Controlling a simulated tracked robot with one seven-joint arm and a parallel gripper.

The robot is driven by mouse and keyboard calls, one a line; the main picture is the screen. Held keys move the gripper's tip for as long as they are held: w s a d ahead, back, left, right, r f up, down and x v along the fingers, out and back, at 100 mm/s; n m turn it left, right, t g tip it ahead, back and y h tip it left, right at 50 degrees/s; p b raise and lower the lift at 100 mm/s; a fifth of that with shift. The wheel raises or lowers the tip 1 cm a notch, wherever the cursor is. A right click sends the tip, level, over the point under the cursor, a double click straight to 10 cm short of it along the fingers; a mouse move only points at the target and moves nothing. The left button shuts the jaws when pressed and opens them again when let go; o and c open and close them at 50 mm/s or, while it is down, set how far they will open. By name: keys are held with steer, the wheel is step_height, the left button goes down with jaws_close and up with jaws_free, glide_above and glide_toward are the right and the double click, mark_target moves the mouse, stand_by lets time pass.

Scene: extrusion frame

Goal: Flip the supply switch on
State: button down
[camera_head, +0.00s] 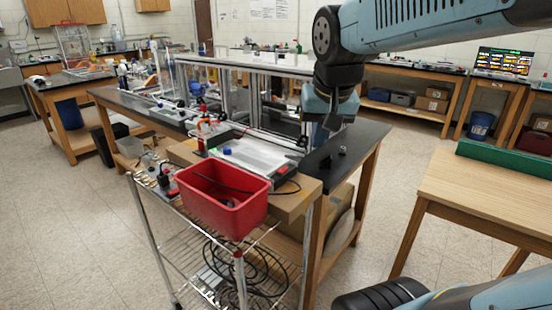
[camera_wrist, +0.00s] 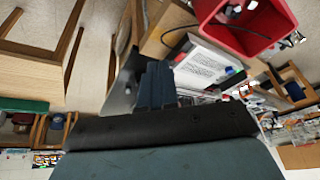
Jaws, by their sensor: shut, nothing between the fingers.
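My gripper (camera_head: 333,122) hangs over the near end of the black bench top (camera_head: 345,145), behind and to the right of the red bin. It is shut and empty. In the wrist view the shut fingers (camera_wrist: 155,82) point towards the bench end. A pale flat unit (camera_head: 258,155) lies on the wooden block, with a small red part (camera_head: 283,172) at its right end. I cannot tell whether this part is the supply switch, or which position any switch is in. A small dark knob-like piece (camera_head: 342,151) sits on the bench close below the gripper.
A red bin (camera_head: 222,205) stands on the wire cart (camera_head: 215,262) in front of the bench. A clear-walled extrusion frame (camera_head: 240,75) stands on the bench behind. A wooden table (camera_head: 490,195) is at the right. Open floor lies between it and the bench.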

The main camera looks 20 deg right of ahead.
steer(key=w+m+g, duration=0.2)
steer(key=w+m, duration=0.2)
steer(key=w, duration=0.6)
steer(key=m+g, duration=0.1)
steer(key=m, duration=0.3)
glide_toward(286, 167)
steer(key=shift+h, duration=0.4)
steer(key=f, duration=0.7)
steer(key=shift+w+a, duration=0.1)
steer(key=shift+w, duration=0.25)
